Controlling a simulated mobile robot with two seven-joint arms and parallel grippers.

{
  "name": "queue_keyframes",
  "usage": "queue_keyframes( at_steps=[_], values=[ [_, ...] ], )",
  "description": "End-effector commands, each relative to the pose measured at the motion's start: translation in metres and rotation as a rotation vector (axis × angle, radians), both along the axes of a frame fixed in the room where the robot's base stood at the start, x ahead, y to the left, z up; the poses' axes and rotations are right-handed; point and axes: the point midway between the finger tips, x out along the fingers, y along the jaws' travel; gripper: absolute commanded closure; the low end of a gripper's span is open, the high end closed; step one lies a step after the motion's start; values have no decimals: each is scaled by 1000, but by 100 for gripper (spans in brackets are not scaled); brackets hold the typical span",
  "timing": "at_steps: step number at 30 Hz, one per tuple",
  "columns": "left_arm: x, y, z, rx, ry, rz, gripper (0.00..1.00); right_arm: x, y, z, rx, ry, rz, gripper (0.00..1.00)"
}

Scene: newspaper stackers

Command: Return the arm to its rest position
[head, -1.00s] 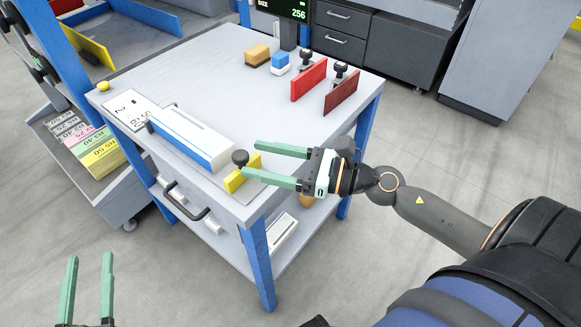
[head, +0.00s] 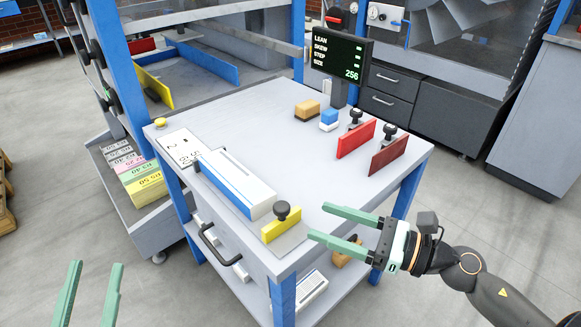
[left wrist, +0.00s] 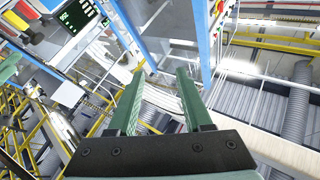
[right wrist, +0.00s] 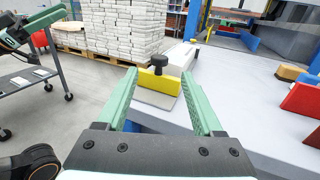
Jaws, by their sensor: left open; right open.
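My right gripper (head: 335,230) is open and empty in the head view, beside the front right corner of the grey table (head: 290,130). Its fingers point left toward a yellow block with a black knob (head: 281,222), apart from it. In the right wrist view this yellow block (right wrist: 158,82) appears beyond and between the open fingers (right wrist: 166,95). My left gripper (head: 90,290) is at the bottom left of the head view, open and empty, fingers pointing up. In the left wrist view its fingers (left wrist: 160,90) are apart with nothing between them.
On the table are a long white-and-blue block (head: 235,185), a red plate (head: 356,139), a dark red plate (head: 389,156), and a screen (head: 340,57) at the back. A side rack with coloured cards (head: 140,180) stands left. Floor is free at front left.

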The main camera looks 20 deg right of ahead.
Motion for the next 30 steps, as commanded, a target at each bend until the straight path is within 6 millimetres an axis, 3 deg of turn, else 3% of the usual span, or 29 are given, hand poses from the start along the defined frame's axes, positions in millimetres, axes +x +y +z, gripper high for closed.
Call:
queue_keyframes(
  at_steps=[4,7,11,14,18,22,27,30],
  values=[
    [1,0,1,0,6,1,50,1,0,2,16,9,-5,32],
    [5,2,1,0,53,10,50,3,-4,13,124,72,-39,32],
    [14,6,-7,3,197,35,50,12,-18,32,461,266,-147,32],
    [18,11,-23,3,347,60,50,18,-33,36,818,470,-262,32],
    [12,18,-49,3,560,93,50,16,-47,20,1326,752,-436,32],
    [-4,23,-73,3,757,122,50,-1,-43,-8,1791,999,-614,32],
    [-37,28,-100,1,994,152,50,-41,-11,-46,2342,1271,-871,32],
    [-56,30,-112,2,1097,164,50,-64,14,-61,2577,1377,-1008,32]
  ],
)
